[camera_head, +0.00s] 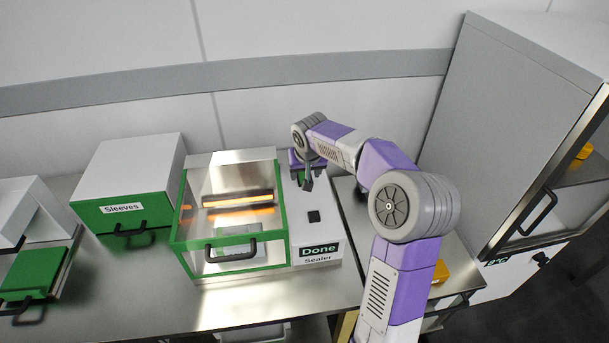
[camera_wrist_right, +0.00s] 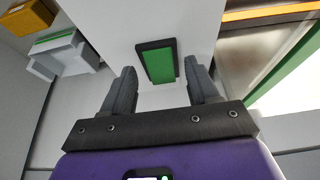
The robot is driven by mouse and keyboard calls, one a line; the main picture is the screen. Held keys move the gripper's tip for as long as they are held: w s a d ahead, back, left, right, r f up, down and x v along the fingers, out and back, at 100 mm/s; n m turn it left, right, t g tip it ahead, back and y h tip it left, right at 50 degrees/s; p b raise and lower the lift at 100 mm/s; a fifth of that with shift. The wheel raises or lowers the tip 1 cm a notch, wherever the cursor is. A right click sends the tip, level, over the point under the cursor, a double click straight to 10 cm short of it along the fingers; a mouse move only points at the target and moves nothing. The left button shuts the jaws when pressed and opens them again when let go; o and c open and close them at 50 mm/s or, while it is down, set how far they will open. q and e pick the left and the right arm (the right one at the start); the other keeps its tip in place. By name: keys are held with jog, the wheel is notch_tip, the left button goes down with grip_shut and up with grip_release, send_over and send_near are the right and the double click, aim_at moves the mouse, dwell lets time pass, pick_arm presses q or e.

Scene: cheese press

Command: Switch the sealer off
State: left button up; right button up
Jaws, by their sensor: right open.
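The sealer (camera_head: 311,268) stands on the steel counter, a white machine with a clear, green-framed lid (camera_head: 181,245) that is down. Its display reads "Done" (camera_head: 319,249), and a bar inside glows orange (camera_head: 224,204). A small black square (camera_head: 314,216) lies on its top panel. In the right wrist view a green rocker switch (camera_wrist_right: 160,65) in a dark frame sits on the white panel, beyond and between my fingertips. My right gripper (camera_head: 307,184) is open and empty over the rear of that panel; it also shows in the wrist view (camera_wrist_right: 162,78). The gripper hides the switch in the head view.
A white and green "Sleeves" box (camera_head: 122,210) stands left of the sealer. A green tray (camera_head: 35,270) is at far left. A tall grey cabinet (camera_head: 500,110) rises at right, with a yellow item (camera_head: 441,271) low in front. Bare counter (camera_head: 270,308) lies before the sealer.

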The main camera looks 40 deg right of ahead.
jog(key=shift+w+f, duration=0.15)
jog(key=shift+f, duration=0.2)
jog(key=c, duration=1)
jog(key=g+y+p, duration=0.1)
jog(key=p, duration=0.5)
jog(key=w+g+p, duration=0.1)
jog(key=g+p, duration=0.1)
jog(key=p, duration=0.5)
jog(key=shift+d+r+y, duration=0.35)
jog(key=shift+r+y, duration=0.05)
jog(key=shift+c, duration=0.2)
jog(key=shift+f+p, duration=0.1)
jog(key=shift+p, duration=0.65)
jog(key=shift+f, duration=0.1)
